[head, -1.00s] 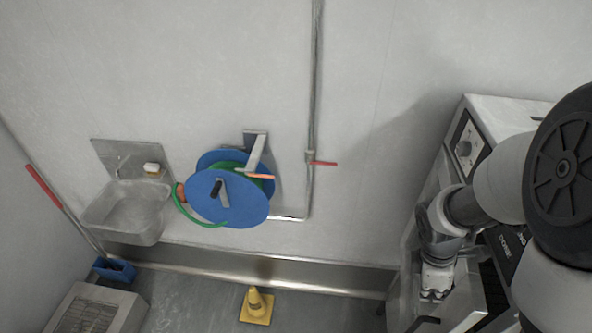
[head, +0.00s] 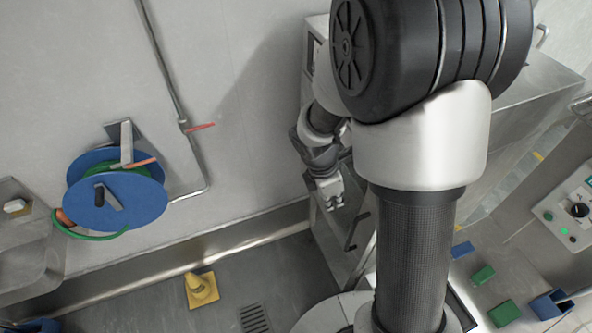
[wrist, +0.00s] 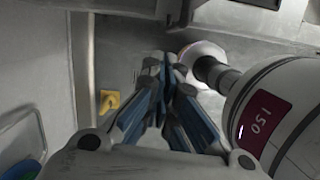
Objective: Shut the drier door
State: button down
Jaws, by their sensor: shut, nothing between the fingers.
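The drier is a pale grey cabinet (head: 313,68), mostly hidden behind my arm in the head view. A grey panel with a dark upright handle, which looks like its door (head: 337,243), shows below my gripper. Its angle and any gap to the cabinet are hidden, so I cannot tell how far open it stands. My gripper (head: 333,200) is at the upper part of this panel; I cannot tell whether they touch. In the wrist view my gripper (wrist: 163,66) has its blue-padded fingers together, with nothing between them.
A blue hose reel (head: 115,197) and a pipe (head: 160,60) are on the wall. Coloured blocks (head: 482,274) and a control box (head: 572,212) are at right.

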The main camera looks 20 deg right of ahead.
jog(key=a+p+v, duration=0.1)
jog(key=v, duration=0.9)
jog(key=shift+s+a, duration=0.2)
jog(key=shift+s, duration=0.05)
jog(key=s+a+f+m+t+y+b, duration=0.1)
jog(key=s+a+f+m+t+b, duration=0.1)
jog(key=s+f+m+b, duration=0.3)
jog(key=s+a+f+m+t+y+b, duration=0.1)
jog(key=s+f+m+b, duration=0.4)
jog(key=s+m+b, duration=0.5)
jog(key=a+m+t+b, duration=0.1)
jog(key=a+m+b, duration=0.1)
jog(key=b, duration=0.6)
jog(key=shift+f+m+t+y, duration=0.25)
jog(key=shift+m+t+y, duration=0.05)
jog(key=shift+m+y, duration=0.1)
